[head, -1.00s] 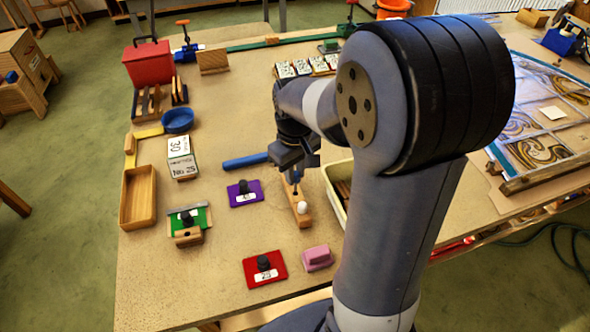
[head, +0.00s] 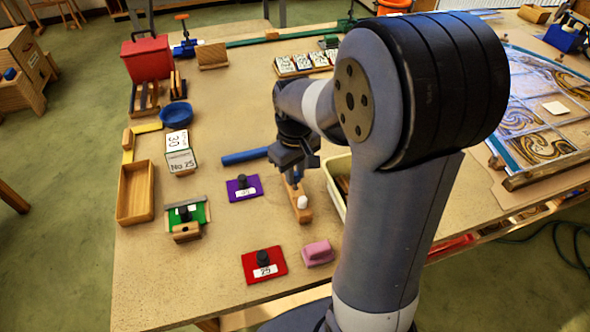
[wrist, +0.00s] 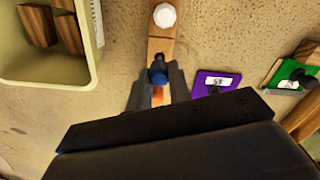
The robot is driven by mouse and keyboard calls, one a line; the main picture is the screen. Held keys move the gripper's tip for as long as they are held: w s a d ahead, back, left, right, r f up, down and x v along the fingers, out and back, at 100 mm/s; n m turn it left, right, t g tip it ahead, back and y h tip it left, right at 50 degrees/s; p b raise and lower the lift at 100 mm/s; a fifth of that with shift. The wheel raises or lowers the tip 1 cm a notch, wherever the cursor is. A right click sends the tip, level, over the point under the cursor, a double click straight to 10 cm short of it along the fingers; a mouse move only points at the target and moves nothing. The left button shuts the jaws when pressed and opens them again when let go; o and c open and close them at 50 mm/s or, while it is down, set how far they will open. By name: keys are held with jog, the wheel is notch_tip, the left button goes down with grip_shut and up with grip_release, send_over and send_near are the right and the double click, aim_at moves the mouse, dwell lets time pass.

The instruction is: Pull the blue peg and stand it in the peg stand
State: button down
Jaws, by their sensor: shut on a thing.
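My gripper (wrist: 158,88) points down over a narrow wooden block (head: 302,215). Its two fingers are closed on the blue peg (wrist: 158,72), with one finger on each side. In the head view the blue peg is a small blue patch below the fingers, and I cannot tell whether its lower end is still seated in the block. A white knob (wrist: 164,15) stands on the same block, towards its near end in the head view. An orange patch (wrist: 157,95) shows between the fingers. I cannot tell for sure which piece is the peg stand.
A cream bin (wrist: 92,70) with wooden pieces is close beside the block. A purple plate (head: 243,187) with a black knob lies on the other side, and a blue rod (head: 243,157) behind it. A red plate (head: 265,266) and pink block (head: 318,253) are nearer. Bare table lies between.

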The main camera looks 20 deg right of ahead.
jog(key=shift+f+b, duration=0.9)
jog(key=shift+f, duration=0.4)
jog(key=c, duration=1.2)
grip_release()
notch_tip(320, 180, up, 11)
jog(key=shift+f, duration=0.1)
notch_tip(320, 180, down, 10)
jog(key=shift+f, duration=0.2)
jog(key=shift+r+p, duration=0.4)
jog(key=shift+p, duration=0.05)
